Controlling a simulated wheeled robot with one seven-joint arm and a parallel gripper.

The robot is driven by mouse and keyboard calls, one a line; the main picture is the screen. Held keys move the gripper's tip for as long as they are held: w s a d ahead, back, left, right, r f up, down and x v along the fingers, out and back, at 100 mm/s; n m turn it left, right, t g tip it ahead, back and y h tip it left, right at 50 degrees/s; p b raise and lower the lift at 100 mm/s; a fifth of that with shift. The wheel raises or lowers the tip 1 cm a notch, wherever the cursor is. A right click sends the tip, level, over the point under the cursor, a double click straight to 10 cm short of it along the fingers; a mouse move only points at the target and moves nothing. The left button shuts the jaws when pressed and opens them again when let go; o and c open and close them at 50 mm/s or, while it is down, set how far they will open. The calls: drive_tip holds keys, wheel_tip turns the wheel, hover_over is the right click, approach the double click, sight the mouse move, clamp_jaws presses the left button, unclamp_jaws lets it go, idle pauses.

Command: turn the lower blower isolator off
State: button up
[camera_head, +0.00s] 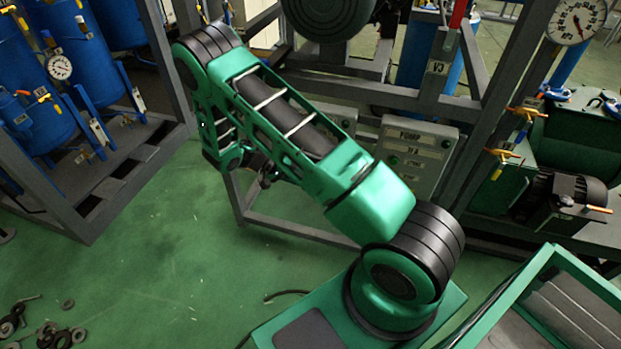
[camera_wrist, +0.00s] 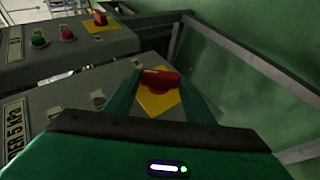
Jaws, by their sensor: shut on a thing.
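The lower blower isolator (camera_wrist: 158,102) shows in the wrist view as a red rotary handle on a yellow plate, on the sloping face of a grey control box. My gripper (camera_wrist: 160,84) reaches over it, with one green finger on each side of the red handle, and is shut on the handle. The handle lies roughly crosswise in the wrist view. In the head view my green arm stretches to the grey control boxes (camera_head: 420,140), but my gripper and the isolator are hidden there.
A second grey box with another red isolator on yellow (camera_wrist: 100,20), a green button (camera_wrist: 39,41) and a red button (camera_wrist: 67,33) stands beyond. A grey frame bar (camera_wrist: 235,65) runs to the right. Loose black rings (camera_head: 55,335) lie on the green floor.

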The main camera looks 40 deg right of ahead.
drive_tip(key=shift+w+a+f+n+g+h, duration=0.15)
drive_tip(key=shift+f+n+g+h, duration=0.3)
drive_tip(key=shift+g+h, duration=0.4)
drive_tip(key=shift+w+a+f+n+g+h, duration=0.1)
drive_tip(key=shift+f+n+g+h, duration=0.35)
drive_tip(key=shift+h, duration=0.65)
drive_tip(key=shift+w+a+f+n+g+h, duration=0.15)
drive_tip(key=shift+f+n+g+h, duration=0.2)
drive_tip(key=shift+g+h, duration=0.55)
drive_tip(key=shift+h, duration=0.35)
drive_tip(key=o, duration=1.1)
drive_tip(key=shift+c, duration=0.2)
drive_tip(key=shift+r, duration=0.1)
drive_tip(key=shift+d, duration=0.1)
